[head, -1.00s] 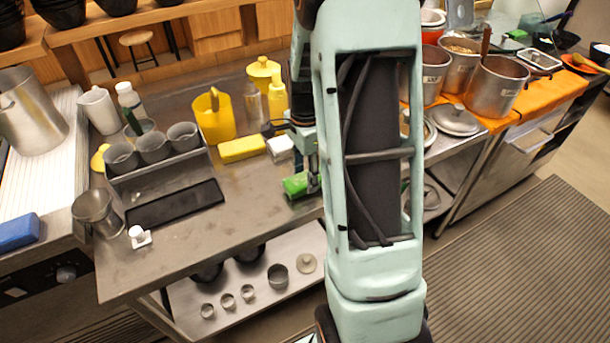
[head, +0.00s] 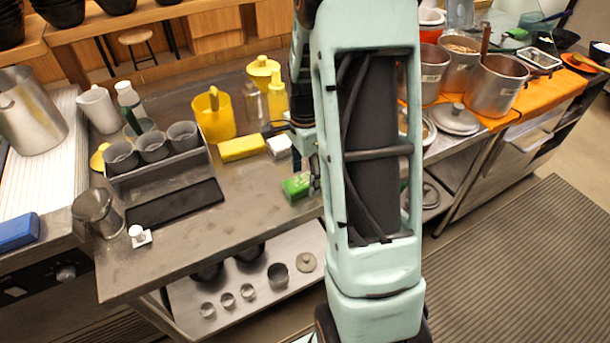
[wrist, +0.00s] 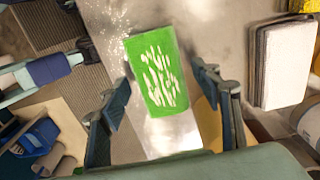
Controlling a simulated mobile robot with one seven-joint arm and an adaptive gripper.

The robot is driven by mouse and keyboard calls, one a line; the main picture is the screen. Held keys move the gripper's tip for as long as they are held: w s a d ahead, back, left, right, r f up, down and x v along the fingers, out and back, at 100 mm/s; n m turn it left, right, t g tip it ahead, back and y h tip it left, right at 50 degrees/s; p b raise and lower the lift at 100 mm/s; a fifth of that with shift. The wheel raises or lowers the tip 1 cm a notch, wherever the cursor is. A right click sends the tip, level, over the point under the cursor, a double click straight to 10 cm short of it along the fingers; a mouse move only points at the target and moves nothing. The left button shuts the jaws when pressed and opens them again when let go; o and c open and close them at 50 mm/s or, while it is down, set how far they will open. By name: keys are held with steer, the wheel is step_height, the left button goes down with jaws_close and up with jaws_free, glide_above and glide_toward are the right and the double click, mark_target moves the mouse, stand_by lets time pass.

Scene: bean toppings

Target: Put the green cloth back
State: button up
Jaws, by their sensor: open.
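The green cloth (head: 296,186) looks like a flat, folded rectangular pad. It lies on the steel counter near its front edge, just left of my arm in the head view. In the wrist view the green cloth (wrist: 157,70) shows white marks on its face. My gripper (wrist: 163,84) is open, its two fingers apart on either side of the cloth, and no contact shows. In the head view my gripper (head: 314,178) is beside the cloth and mostly hidden by my arm.
A yellow cloth (head: 242,148) and a white cloth (head: 279,145) lie behind the green one, with a yellow jug (head: 213,115) and bottles further back. A grey cup holder (head: 160,172) stands left. Bare counter (head: 245,205) lies between it and the green cloth.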

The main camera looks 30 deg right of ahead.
mark_target(304, 179)
step_height(304, 179, up, 12)
stand_by(0.4)
stand_by(0.3)
